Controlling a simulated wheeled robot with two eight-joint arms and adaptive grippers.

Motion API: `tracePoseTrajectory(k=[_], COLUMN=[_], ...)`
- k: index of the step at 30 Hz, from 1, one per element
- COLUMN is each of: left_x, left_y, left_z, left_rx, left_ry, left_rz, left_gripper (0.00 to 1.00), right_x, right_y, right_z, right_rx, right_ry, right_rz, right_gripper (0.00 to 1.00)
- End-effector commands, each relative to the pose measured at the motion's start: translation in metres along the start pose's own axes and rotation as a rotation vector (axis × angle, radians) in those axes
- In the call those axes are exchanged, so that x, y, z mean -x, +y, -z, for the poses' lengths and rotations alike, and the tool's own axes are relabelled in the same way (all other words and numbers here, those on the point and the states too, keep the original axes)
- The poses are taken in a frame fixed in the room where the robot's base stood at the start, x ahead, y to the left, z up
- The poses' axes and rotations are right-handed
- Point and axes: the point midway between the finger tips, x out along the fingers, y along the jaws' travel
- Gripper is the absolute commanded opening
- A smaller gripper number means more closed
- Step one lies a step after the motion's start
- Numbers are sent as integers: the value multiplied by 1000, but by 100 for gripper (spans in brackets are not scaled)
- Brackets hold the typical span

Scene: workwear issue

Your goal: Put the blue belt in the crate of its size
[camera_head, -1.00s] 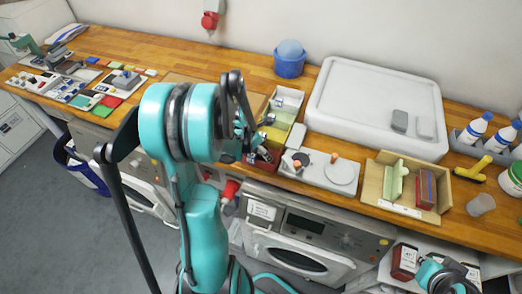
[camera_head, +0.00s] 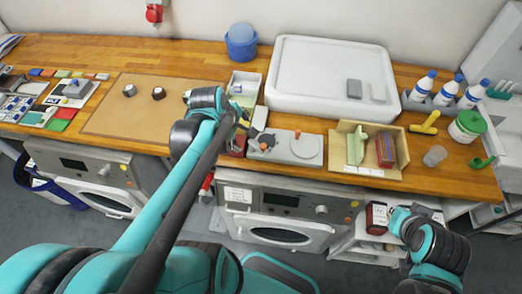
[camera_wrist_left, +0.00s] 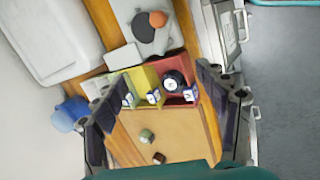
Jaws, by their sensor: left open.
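A row of small open crates stands on the bench: a pale one (camera_head: 243,83), a yellow one (camera_wrist_left: 146,76) and a red one (camera_wrist_left: 186,73). Small white-and-blue tags show on them, too small to read. In the left wrist view a dark round roll (camera_wrist_left: 172,81) with a white mark sits in the red crate. It may be the belt; I cannot tell if it is blue. My left gripper (camera_head: 243,121) is over the crates. In its wrist view the fingers (camera_wrist_left: 155,90) are wide apart with nothing gripped. My right arm (camera_head: 435,242) shows at lower right, its fingers unclear.
Two small dark rolls (camera_head: 158,93) lie on the brown mat (camera_head: 112,112). Bottles (camera_head: 421,85) are at right.

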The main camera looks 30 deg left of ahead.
Motion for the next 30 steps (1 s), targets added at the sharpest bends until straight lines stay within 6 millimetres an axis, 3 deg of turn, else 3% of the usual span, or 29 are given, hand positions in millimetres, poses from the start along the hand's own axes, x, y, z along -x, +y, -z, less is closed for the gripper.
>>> tracePoseTrajectory(k=[1, 6, 9, 12, 16, 25, 30], left_x=[8, 31, 39, 43, 46, 46, 27], left_y=[-8, -30, -42, -50, -54, -54, -62], left_z=[-23, -74, -92, -104, -109, -110, -108], left_rx=[-222, -979, -1318, -1546, -1685, -1701, -1699], left_ry=[4, 54, 90, 121, 143, 146, 146], left_rz=[-18, -87, -120, -142, -153, -154, -154], left_gripper=[73, 73, 73, 73, 73, 73, 73], right_x=[0, 0, 0, 0, 0, 0, -17], right_y=[0, 0, 0, 0, 0, 0, 0], right_z=[0, 0, 0, 0, 0, 0, -12], right_rx=[0, 0, 0, 0, 0, 0, 0], right_ry=[0, 0, 0, 0, 0, 0, 0], right_rz=[0, 0, 0, 0, 0, 0, 0], right_gripper=[0, 0, 0, 0, 0, 0, 0])
